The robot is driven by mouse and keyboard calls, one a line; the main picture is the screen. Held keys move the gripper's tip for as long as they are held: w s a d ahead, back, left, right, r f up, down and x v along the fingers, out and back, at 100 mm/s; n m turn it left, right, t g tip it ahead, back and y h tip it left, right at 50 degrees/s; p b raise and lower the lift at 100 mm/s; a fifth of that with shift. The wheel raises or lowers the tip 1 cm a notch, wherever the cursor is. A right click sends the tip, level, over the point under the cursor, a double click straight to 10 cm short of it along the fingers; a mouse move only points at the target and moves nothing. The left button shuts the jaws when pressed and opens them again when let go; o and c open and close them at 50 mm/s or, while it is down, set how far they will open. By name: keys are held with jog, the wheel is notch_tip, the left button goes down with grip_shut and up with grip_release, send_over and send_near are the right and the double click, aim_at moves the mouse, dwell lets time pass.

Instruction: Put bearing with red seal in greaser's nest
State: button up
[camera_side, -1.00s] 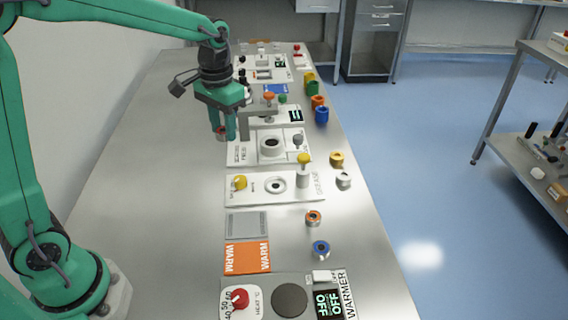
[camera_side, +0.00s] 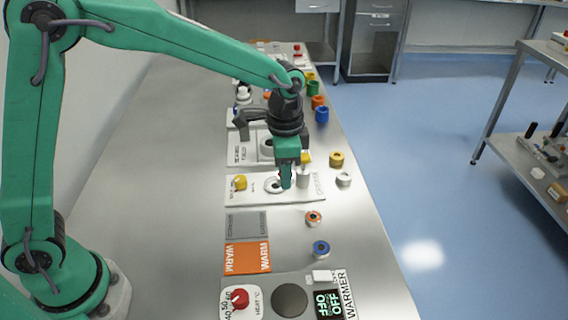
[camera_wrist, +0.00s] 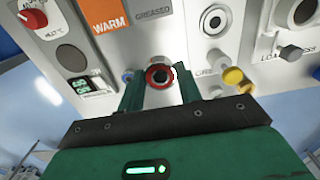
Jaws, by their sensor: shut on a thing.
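My gripper (camera_side: 286,183) is shut on the bearing with red seal (camera_wrist: 160,77), a red ring with a dark bore seen between my two fingers in the wrist view. In the side view my fingers hide the bearing. The greaser (camera_side: 315,186) is a white plate with a yellow knob and a post. Its nest (camera_side: 271,185), a white ring with a dark centre, is partly behind my fingers; it also shows in the wrist view (camera_wrist: 212,22), above and right of the held bearing. I cannot tell the height of the bearing over the plate.
A grey pad (camera_side: 247,225), an orange WARM pad (camera_side: 246,257) and the warmer (camera_side: 258,304) lie nearer the camera. An orange ring (camera_side: 313,218), a blue ring (camera_side: 321,249) and others stand along the right edge. A press unit (camera_side: 240,150) lies behind. The table's left side is clear.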

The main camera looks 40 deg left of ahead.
send_over(275, 187)
jog(key=f, duration=0.7)
jog(key=shift+w+a, duration=0.1)
jog(key=shift+w, duration=0.2)
jog(key=shift+f, duration=2)
jog(key=shift+f, duration=0.65)
jog(key=o, duration=1.1)
jog(key=shift+s+f, duration=0.1)
jog(key=shift+s, duration=0.05)
notch_tip(275, 187, up, 14)
jog(key=shift+f, duration=0.2)
